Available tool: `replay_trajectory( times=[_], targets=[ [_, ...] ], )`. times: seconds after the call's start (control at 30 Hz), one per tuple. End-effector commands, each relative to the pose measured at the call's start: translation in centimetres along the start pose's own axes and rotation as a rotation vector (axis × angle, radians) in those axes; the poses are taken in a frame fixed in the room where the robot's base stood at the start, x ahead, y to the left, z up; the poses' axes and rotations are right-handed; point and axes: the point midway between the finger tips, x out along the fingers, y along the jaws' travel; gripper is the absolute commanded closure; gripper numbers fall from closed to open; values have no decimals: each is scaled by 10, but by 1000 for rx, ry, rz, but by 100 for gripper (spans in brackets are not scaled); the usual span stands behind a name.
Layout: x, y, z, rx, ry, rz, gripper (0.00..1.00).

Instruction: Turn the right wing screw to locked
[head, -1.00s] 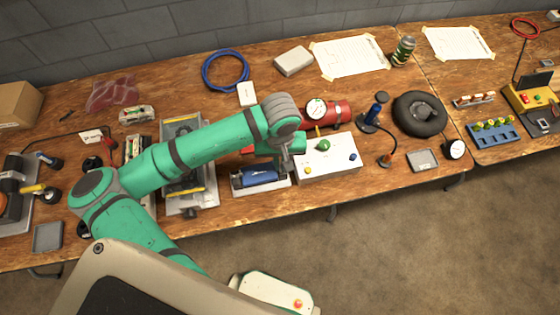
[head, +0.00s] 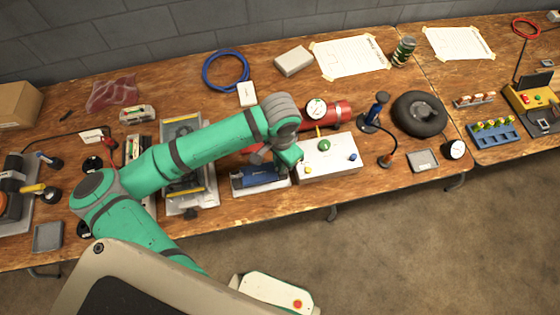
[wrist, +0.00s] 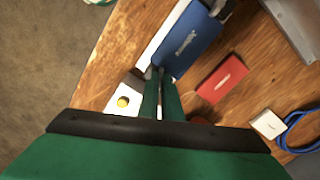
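A blue unit (head: 258,175) sits in a white-edged cradle (head: 262,191) on the bench. It also shows in the wrist view (wrist: 190,40). My gripper (wrist: 158,76) points down at the near end of this blue unit, its two slim green fingers close together. A small dark part (wrist: 160,71) shows at the fingertips, against the unit's end. It may be the right wing screw, but it is too small to tell its position. I cannot tell whether the fingers touch or grip it. In the head view my wrist hides the unit's right end.
A white panel (head: 328,168) with coloured knobs stands just right of the cradle. A red cylinder (head: 336,112) lies behind it. A grey fixture with yellow strips (head: 183,191) stands left. A red box (wrist: 222,80), a white box (wrist: 268,124) and a blue cable (wrist: 297,128) lie nearby.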

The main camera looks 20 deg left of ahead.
Motion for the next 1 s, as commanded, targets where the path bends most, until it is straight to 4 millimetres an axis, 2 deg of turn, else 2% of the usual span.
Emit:
replay_trajectory(
  times=[0.5,1.0],
  targets=[
    [-1,-1,-1,392,4,-3,100],
    [-1,0,-2,503,5,-3,100]
  ],
)
